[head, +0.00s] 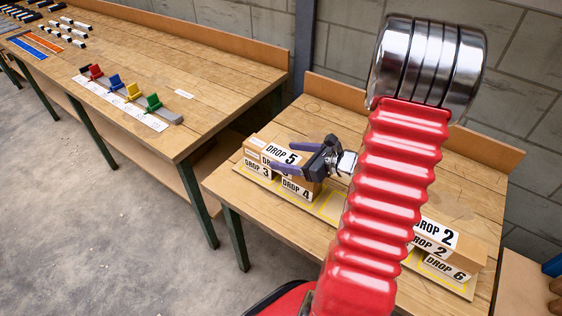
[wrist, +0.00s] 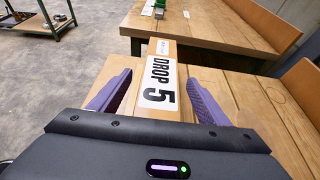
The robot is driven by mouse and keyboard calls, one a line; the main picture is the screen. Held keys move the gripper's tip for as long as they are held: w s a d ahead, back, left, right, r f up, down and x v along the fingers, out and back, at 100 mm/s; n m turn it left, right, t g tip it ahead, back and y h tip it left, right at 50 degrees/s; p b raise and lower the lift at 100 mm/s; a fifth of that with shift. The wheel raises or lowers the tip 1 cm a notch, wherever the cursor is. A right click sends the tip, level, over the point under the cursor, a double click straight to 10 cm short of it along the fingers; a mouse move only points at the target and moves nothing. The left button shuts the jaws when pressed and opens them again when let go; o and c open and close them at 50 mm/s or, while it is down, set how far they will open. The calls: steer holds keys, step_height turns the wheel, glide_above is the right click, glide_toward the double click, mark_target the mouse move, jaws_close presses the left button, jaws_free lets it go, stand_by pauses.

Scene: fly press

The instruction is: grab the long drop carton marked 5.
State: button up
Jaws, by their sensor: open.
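The long carton marked DROP 5 (head: 280,152) is brown with a white label and lies on top of other cartons at the left of the near bench. In the wrist view the DROP 5 carton (wrist: 160,84) lies lengthwise between my two fingers, its label facing up. My gripper (head: 278,154) has dark purple fingers, open, one on each side of the carton. In the wrist view my gripper (wrist: 158,94) shows gaps between both fingers and the carton. The carton's near end is hidden behind the gripper body.
Cartons marked DROP 3 (head: 257,168) and DROP 4 (head: 297,188) sit beneath. DROP 2 (head: 436,234) and DROP 6 (head: 446,269) cartons stand at the right, partly behind my red arm. Another bench (head: 200,90) holds coloured clamps. Bare wood lies behind the cartons.

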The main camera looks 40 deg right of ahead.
steer(key=shift+w+a+f, duration=0.1)
steer(key=shift+w+f, duration=0.1)
steer(key=shift+w, duration=0.15)
stand_by(0.3)
steer(key=c, duration=1.6)
